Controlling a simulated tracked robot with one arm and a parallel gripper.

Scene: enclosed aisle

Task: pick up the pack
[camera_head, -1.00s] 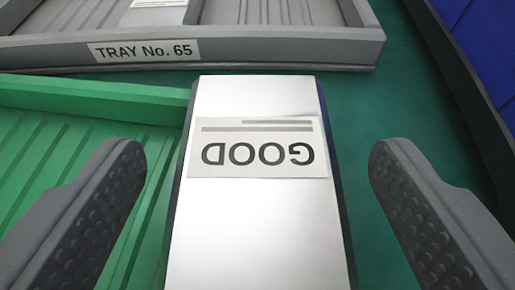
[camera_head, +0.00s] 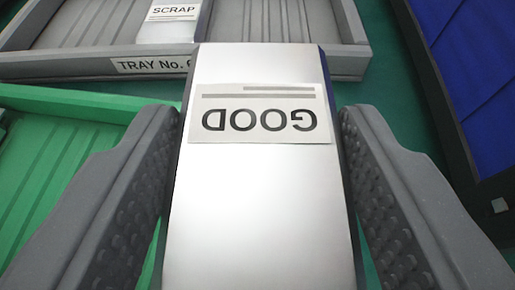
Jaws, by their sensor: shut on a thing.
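The pack (camera_head: 262,205) is a long silver-white box with dark sides, in the middle of the head camera view. Its label (camera_head: 262,114) reads "GOOD" and is upside down in the picture. My gripper (camera_head: 262,130) is shut on the pack, with one grey, dimpled finger against each long side. The pack's underside and near end are hidden.
A green ribbed tray (camera_head: 60,190) lies at the left. A grey tray (camera_head: 90,66) labelled "TRAY No. 6…" is at the back and holds a pack (camera_head: 170,22) labelled "SCRAP". A blue, dark-rimmed container (camera_head: 470,90) stands at the right.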

